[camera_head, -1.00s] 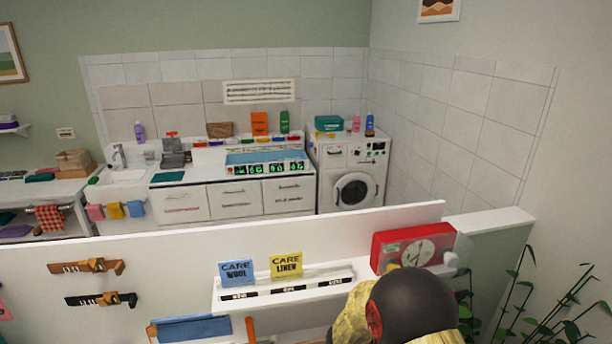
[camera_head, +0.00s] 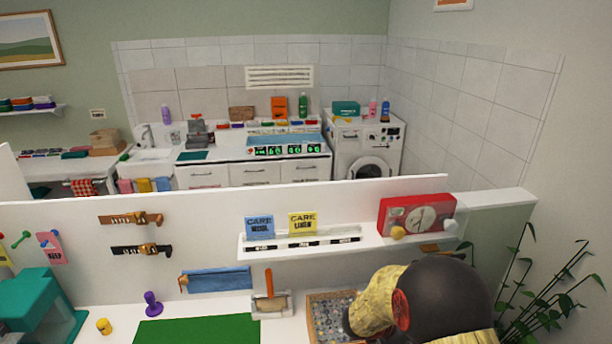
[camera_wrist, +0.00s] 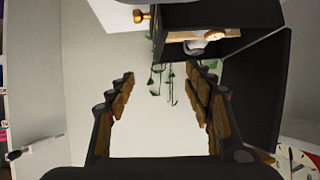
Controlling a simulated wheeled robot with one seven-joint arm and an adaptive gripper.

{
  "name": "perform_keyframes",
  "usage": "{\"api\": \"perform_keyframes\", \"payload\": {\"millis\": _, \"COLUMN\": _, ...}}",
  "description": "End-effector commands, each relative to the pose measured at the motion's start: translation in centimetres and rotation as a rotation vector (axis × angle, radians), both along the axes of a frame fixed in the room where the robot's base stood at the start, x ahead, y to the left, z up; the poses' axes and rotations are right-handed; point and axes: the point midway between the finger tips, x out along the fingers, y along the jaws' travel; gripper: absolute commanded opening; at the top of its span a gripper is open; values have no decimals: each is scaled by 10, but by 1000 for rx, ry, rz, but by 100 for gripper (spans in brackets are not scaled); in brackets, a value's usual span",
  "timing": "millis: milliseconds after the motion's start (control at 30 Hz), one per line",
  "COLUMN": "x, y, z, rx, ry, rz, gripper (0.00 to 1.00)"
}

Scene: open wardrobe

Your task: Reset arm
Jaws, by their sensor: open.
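My gripper (camera_wrist: 160,75) shows in the wrist view with its two dark and brown fingers spread wide apart. The space between them is empty, with a pale surface behind. In the head view, a dark rounded part of my arm (camera_head: 447,300) with a yellowish section beside it is at the lower right, over the worktop. It covers part of a speckled tray (camera_head: 328,315). My fingertips cannot be made out in the head view.
A white shelf (camera_head: 290,247) holds a blue card, a yellow card and a red dial box (camera_head: 415,218) close behind my arm. Leafy plants (camera_head: 535,300) stand at the right.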

Motion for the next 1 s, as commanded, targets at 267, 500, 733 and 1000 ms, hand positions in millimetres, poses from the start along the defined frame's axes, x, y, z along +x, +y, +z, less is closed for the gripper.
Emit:
{"api": "perform_keyframes", "payload": {"millis": 267, "x": 50, "y": 27, "z": 43, "rx": 107, "ry": -126, "rz": 197, "gripper": 52}}
{"api": "perform_keyframes", "payload": {"millis": 500, "x": 88, "y": 87, "z": 116, "rx": 245, "ry": -246, "rz": 519, "gripper": 52}}
{"api": "perform_keyframes", "payload": {"millis": 733, "x": 42, "y": 177, "z": 203, "rx": 368, "ry": -226, "rz": 973, "gripper": 52}}
{"api": "perform_keyframes", "payload": {"millis": 1000, "x": -120, "y": 213, "z": 216, "rx": 366, "ry": 97, "rz": 1317, "gripper": 52}}
